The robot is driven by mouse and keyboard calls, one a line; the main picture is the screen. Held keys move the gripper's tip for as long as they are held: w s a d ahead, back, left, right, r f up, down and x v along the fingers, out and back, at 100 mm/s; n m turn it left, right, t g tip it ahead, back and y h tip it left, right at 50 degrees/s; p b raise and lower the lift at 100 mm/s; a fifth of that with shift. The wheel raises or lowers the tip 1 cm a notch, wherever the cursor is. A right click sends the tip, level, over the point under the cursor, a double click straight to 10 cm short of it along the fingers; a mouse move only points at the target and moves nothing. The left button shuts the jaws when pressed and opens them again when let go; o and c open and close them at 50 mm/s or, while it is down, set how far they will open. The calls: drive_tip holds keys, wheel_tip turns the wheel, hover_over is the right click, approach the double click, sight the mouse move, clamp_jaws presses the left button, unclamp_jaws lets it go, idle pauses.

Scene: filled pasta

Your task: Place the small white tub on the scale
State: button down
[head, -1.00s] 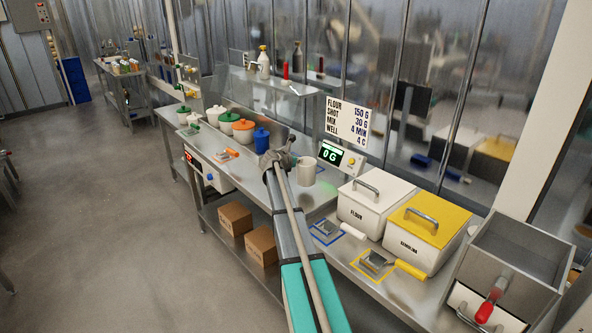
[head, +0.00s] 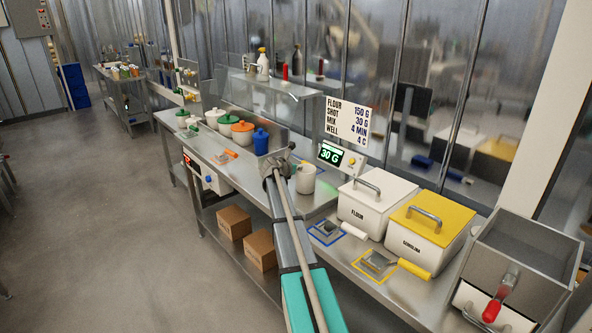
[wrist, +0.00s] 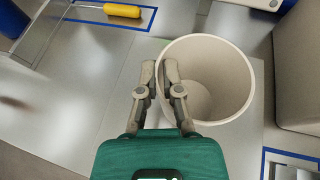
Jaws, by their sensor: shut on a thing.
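The small white tub (head: 305,181) is an open, empty, off-white cup on the steel counter beside the scale's readout (head: 329,155), which shows 30 G in green. In the wrist view the tub (wrist: 232,85) is seen from above, right of the fingers. My gripper (wrist: 158,72) is shut on its near-left wall, one finger outside and one inside the rim. It also shows in the head view (head: 275,160).
White flour (head: 372,205) and yellow-lidded semolina (head: 425,232) bins stand right of the tub. A blue-outlined scoop spot (head: 326,232) lies in front. A glass-like shelf (head: 270,85) hangs behind.

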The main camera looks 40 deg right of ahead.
drive_tip(key=shift+f, duration=0.15)
drive_tip(key=c, duration=0.8)
unclamp_jaws()
drive_tip(key=shift+a+r, duration=0.1)
drive_tip(key=shift+r, duration=0.15)
drive_tip(key=p+v, duration=0.4)
drive_tip(key=v, duration=0.8)
drive_tip(key=shift+p, duration=0.35)
drive_tip(key=shift+f, duration=0.15)
